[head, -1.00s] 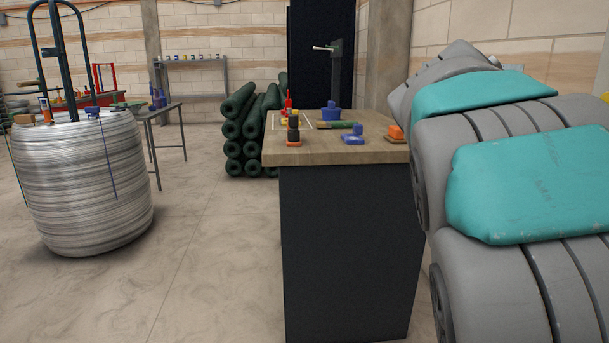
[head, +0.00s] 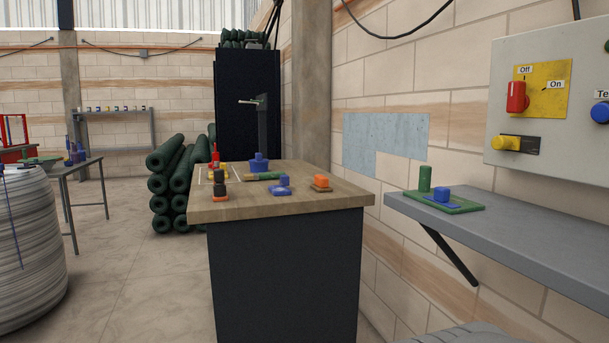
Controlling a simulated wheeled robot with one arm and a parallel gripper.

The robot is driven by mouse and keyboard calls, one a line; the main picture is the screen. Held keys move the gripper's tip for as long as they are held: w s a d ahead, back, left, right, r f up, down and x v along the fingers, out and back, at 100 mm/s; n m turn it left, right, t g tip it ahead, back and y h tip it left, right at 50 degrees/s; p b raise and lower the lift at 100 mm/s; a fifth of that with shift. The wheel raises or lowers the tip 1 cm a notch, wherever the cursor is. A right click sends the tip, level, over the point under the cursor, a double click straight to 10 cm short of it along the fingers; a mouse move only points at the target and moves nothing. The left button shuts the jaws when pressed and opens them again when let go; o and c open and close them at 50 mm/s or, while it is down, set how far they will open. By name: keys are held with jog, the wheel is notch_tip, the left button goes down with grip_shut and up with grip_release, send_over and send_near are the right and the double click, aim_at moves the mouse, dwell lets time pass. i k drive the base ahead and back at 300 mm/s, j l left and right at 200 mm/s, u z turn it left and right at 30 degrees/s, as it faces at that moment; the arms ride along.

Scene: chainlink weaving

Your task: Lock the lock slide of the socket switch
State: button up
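A light grey wall panel (head: 565,155) is at the right edge in the head view, partly cut off by the frame. On it, a red switch knob (head: 516,97) sits on a yellow plate marked Off and On, with its top toward Off. Below it, a yellow slide knob (head: 507,144) sits at the left end of a dark slot plate (head: 528,143); it looks like the lock slide. A blue button (head: 600,112) under a cut-off label is at the far right. My gripper is not in view; only a grey piece of my arm shows at the bottom.
A grey wall shelf (head: 540,228) below the panel carries a green base (head: 452,207) with blue and green parts. A wooden-topped bench (head: 290,200) with several small coloured parts stands in the middle. A wire coil (head: 30,250) is at left. The floor between coil and bench is free.

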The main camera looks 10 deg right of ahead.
aim_at(500, 142)
jog(key=z, duration=1.65)
